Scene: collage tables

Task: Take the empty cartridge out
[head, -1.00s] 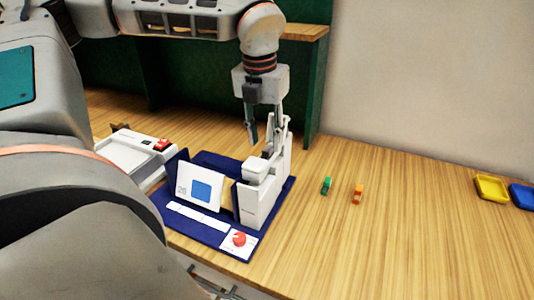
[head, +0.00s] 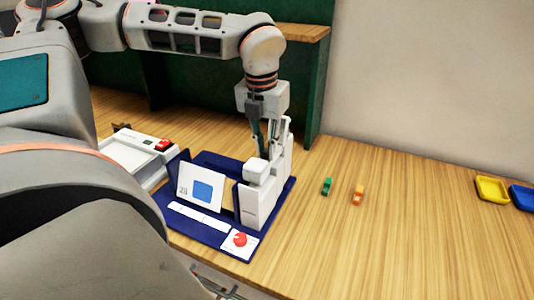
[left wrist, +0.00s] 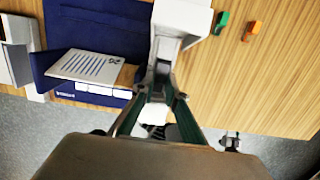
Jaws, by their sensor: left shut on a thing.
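A white upright device (head: 262,203) stands on a navy board (head: 215,236), with its lid raised at the back. It also shows at the top of the left wrist view (left wrist: 184,18). My left gripper (head: 268,150) points down into the top of the device, beside the raised lid. In the left wrist view its fingers (left wrist: 158,92) close on a small pale piece at the device, seemingly the empty cartridge; the fingers and lid hide most of it. My right gripper is not in view.
A card with a blue square (head: 202,187) stands left of the device. A small green piece (head: 327,187) and an orange piece (head: 358,195) lie to its right. A yellow tray (head: 492,189) and a blue tray (head: 522,196) stand far right. The table between is clear.

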